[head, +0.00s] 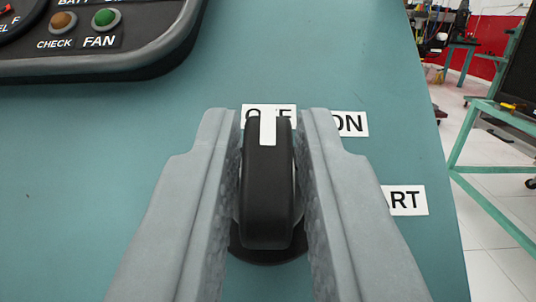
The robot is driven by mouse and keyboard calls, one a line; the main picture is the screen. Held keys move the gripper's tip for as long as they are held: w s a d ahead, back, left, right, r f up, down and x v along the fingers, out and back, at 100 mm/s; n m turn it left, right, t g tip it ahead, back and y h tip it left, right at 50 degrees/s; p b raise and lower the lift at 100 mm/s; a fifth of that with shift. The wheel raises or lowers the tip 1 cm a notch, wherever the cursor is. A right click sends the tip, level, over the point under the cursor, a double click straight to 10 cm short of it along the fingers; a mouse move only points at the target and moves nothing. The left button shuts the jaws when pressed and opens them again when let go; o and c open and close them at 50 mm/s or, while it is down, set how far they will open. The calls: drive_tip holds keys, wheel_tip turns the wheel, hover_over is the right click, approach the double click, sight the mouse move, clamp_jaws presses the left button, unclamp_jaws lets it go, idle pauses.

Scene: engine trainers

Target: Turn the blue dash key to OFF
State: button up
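The dash key (268,200) is a black knob with a white pointer mark on a blue-green panel (90,190). Its white mark points up at the OFF label (252,113), whose middle letter it partly covers. The knob stands almost upright in the picture. My gripper (269,118) has one grey finger on each side of the knob. Narrow gaps seem to show between the knob and both fingers, so the fingers look open around it. The ON label (352,124) is partly behind the right finger. A label reading "ART" (408,200) is also partly hidden by that finger.
A dark gauge panel (150,55) with CHECK and FAN lights is at the upper left. The panel's right edge runs down from the upper right. Beyond it are a tiled floor (490,225) and a green metal stand (490,107). The panel's left side is clear.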

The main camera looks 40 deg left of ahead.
drive_tip(key=shift+o, duration=1.1)
drive_tip(key=v, duration=1.7)
drive_tip(key=shift+s, duration=0.25)
drive_tip(key=shift+d, duration=0.15)
drive_tip(key=a+r+t+h, duration=0.3)
drive_tip(key=a+r+h, duration=0.2)
drive_tip(key=a+r, duration=0.8)
drive_tip(key=s+a+r+m+t+h, duration=0.1)
drive_tip(key=s+a+r+m+h, duration=0.1)
drive_tip(key=s+a+r+h, duration=0.3)
drive_tip(key=s+a+r+m+t, duration=0.1)
drive_tip(key=a+r+m, duration=0.1)
drive_tip(key=r, duration=0.6)
drive_tip(key=s+a+r+m+h, duration=0.35)
drive_tip(key=s+a, duration=0.45)
drive_tip(key=s, duration=0.6)
drive_tip(key=s+a+f+g, duration=0.1)
drive_tip(key=s+a+f, duration=0.1)
drive_tip(key=s, duration=0.5)
drive_tip(key=s+a+f+g, duration=0.2)
drive_tip(key=s+a, duration=0.3)
drive_tip(key=s, duration=0.3)
drive_tip(key=shift+s+a+f+y, duration=0.15)
drive_tip(key=shift+s+f+y, duration=0.1)
drive_tip(key=shift+f+y, duration=0.3)
